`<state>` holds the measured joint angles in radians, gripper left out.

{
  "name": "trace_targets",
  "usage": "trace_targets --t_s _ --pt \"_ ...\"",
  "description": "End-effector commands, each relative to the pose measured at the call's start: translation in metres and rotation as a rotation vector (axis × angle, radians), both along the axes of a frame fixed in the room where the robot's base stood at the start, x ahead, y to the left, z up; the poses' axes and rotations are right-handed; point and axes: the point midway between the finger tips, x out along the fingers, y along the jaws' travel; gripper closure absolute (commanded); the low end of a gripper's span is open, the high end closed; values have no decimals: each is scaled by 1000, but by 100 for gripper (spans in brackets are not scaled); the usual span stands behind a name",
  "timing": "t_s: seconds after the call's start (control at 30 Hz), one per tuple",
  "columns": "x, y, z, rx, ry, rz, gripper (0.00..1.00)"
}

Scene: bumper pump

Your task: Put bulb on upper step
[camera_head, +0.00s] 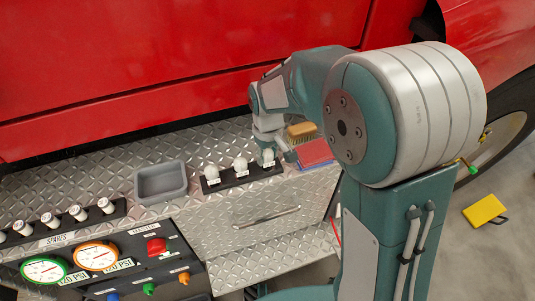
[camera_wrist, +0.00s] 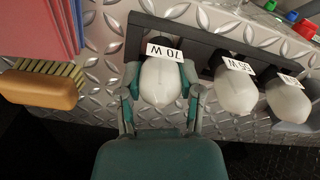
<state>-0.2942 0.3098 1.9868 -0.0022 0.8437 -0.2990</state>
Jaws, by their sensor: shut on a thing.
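My gripper (camera_wrist: 160,85) is shut on a white bulb (camera_wrist: 162,82) whose tag seems to read 70 W. This bulb is at the right end of a black rack (camera_head: 245,177) in the head view, where my gripper (camera_head: 268,150) partly hides it. The bulb's base is at the rack; I cannot tell whether it is lifted. Two other tagged white bulbs, a middle one (camera_wrist: 236,90) and an end one (camera_wrist: 288,100), stand in the rack. The rack sits near the front edge of the upper step (camera_head: 115,165), a diamond-plate ledge below the red truck body.
A grey tray (camera_head: 161,182) stands left of the rack. A wooden brush (camera_head: 301,131) and red and blue flat items (camera_head: 315,153) lie to the right. A lower step (camera_head: 262,265) lies below.

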Motion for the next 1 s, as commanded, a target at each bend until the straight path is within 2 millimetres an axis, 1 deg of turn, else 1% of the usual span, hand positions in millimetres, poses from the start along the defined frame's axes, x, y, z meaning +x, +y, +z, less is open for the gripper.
trace_targets --t_s 0.3,0.33,0.37,0.4,0.8,0.87,0.97,1.0 --pt "0 -1 -2 0 0 0 93" --pt "0 -1 -2 1 -1 0 39" --pt "0 -1 -2 1 -1 0 26" --pt "0 0 -2 1 -1 0 18" --pt "0 0 0 1 -2 0 18" --pt "0 0 4 1 -3 0 18" --pt "0 0 19 1 -5 0 18" --pt "0 0 26 1 -5 0 18"
